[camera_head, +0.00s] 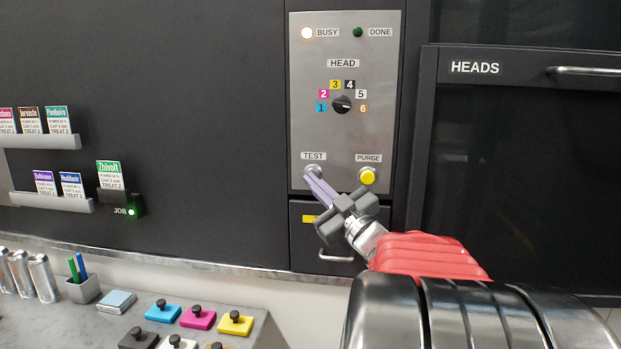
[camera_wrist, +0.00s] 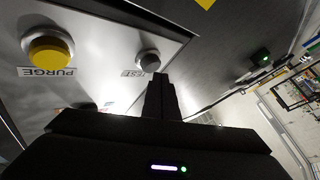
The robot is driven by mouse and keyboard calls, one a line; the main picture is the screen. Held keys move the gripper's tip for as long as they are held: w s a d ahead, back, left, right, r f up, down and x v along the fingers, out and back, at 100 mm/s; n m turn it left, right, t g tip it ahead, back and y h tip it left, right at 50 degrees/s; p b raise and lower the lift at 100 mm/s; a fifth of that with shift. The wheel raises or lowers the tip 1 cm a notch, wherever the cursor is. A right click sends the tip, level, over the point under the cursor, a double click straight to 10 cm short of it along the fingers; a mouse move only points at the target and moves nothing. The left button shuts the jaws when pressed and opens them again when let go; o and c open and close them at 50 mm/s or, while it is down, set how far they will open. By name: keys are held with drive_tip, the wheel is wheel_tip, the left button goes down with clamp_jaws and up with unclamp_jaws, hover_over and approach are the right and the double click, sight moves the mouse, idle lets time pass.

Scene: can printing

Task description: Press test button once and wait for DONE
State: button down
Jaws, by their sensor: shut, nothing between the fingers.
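The grey control panel (camera_head: 325,130) has a TEST button (camera_head: 311,170) at its lower left. My gripper (camera_head: 312,178) is shut and empty, with its fingertips at the TEST button in the head view; they cover part of it. In the wrist view the grey TEST button (camera_wrist: 148,60) shows just beyond the fingertips (camera_wrist: 160,78); I cannot tell whether they touch. The BUSY lamp (camera_head: 307,33) is lit bright. The DONE lamp (camera_head: 358,32) is dark green and looks unlit.
The yellow PURGE button (camera_head: 367,176) is close to the right of TEST. The head dial (camera_head: 342,104) is above. A drawer handle (camera_head: 336,256) is below the panel. A JOB card holder with a green light (camera_head: 131,212) is to the left.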

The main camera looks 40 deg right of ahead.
drive_tip(key=shift+s+a, duration=0.2)
drive_tip(key=shift+a, duration=0.05)
drive_tip(key=shift+s+a, duration=0.75)
drive_tip(key=shift+a, duration=0.25)
drive_tip(key=shift+s+a, duration=0.75)
drive_tip(key=shift+a, duration=0.25)
